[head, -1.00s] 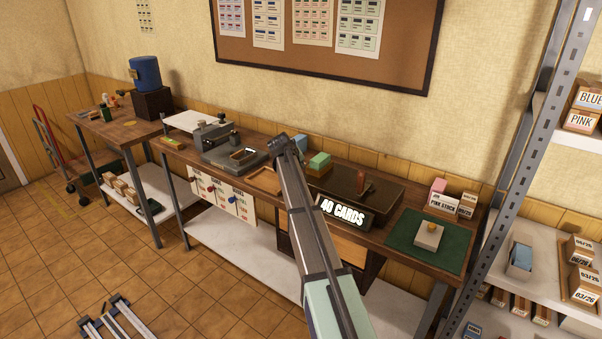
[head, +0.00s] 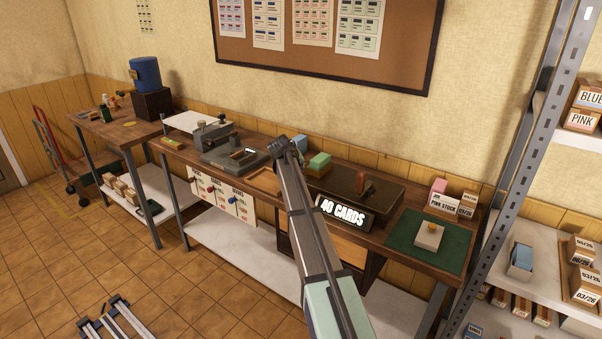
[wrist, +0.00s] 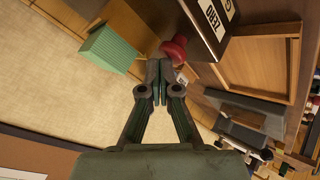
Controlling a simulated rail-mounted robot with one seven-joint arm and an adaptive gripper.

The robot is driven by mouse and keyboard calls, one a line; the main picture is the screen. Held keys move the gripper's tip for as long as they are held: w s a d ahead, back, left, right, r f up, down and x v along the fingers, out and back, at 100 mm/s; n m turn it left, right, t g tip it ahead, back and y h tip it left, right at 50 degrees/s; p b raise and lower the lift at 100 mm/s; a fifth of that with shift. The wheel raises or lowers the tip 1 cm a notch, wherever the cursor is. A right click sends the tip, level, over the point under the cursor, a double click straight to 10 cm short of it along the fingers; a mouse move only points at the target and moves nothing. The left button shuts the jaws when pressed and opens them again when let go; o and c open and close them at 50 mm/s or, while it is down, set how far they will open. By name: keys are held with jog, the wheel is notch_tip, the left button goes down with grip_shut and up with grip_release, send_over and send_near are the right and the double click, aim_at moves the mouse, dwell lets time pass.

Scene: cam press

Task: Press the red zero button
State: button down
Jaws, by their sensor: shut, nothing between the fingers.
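The red zero button (wrist: 175,48) is a round red knob in the wrist view, beside a dark plate with a white label (wrist: 217,15). My gripper (wrist: 158,65) is shut and empty. Its fingertips are close to the button, slightly left of and below it in the wrist view; I cannot tell whether they touch it. In the head view my arm hides the button and the fingers.
The green block (wrist: 110,48) lies near the fingers; it also shows in the head view (head: 319,162). A wooden tray (head: 265,181) and the grey press (head: 238,160) stand left of my arm. A "40 CARDS" display (head: 343,212) stands to its right.

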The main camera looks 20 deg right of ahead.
jog(key=shift+f, duration=0.45)
dwell(0.4)
dwell(0.3)
jog(key=shift+r, duration=1.15)
jog(key=shift+r+p, duration=1.15)
jog(key=shift+r, duration=1.35)
